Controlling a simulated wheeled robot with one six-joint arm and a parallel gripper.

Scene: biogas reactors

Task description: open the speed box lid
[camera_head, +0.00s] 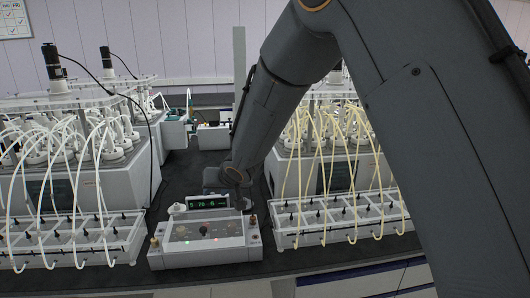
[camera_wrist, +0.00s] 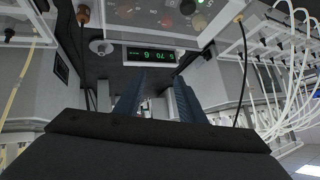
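The speed box (camera_head: 205,256) is a low white box at the front of the bench, with knobs and small lit lamps on its sloped top. A small green-digit display (camera_head: 208,202) stands at its back edge. The lid's outline is not clear; it looks closed over the panel. In the wrist view the display (camera_wrist: 150,55) appears upside down, with the knobs (camera_wrist: 186,8) at the top edge. My gripper (camera_wrist: 154,95) is open and empty, its two blue-grey fingers apart. In the head view it is low behind the box's right rear, partly hidden, apparently not touching the lid.
White reactor units with many tubes stand at left (camera_head: 75,165) and right (camera_head: 335,165). Racks of tubes stand in front of them, left (camera_head: 75,245) and right (camera_head: 340,228) of the box. A black cable hangs at left. Dark bench top is free behind the box.

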